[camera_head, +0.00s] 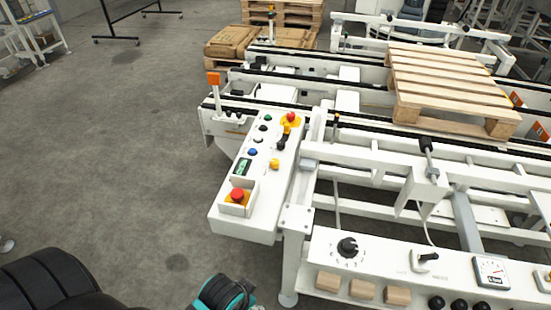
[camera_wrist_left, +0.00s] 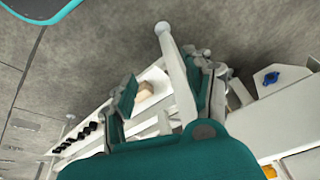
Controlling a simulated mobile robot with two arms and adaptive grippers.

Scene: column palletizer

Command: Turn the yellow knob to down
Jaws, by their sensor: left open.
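The yellow knob (camera_head: 274,163) is small and sits on the right side of the white control box (camera_head: 247,215), below a black knob (camera_head: 282,141). Its pointing direction is too small to tell. My left gripper (camera_head: 225,293), teal and black, is at the bottom edge of the head view, below the control box and well apart from the knob. In the left wrist view the gripper (camera_wrist_left: 165,80) has its fingers spread and empty, with a white leg behind them. I cannot make out the yellow knob there. My right gripper is in neither view.
The control box also carries red buttons (camera_head: 238,195) (camera_head: 291,117) and a green display (camera_head: 243,167). A front panel with a black dial (camera_head: 347,247), a gauge (camera_head: 490,271) and wooden blocks (camera_head: 362,289) stands at lower right. A pallet (camera_head: 450,85) lies on the conveyor.

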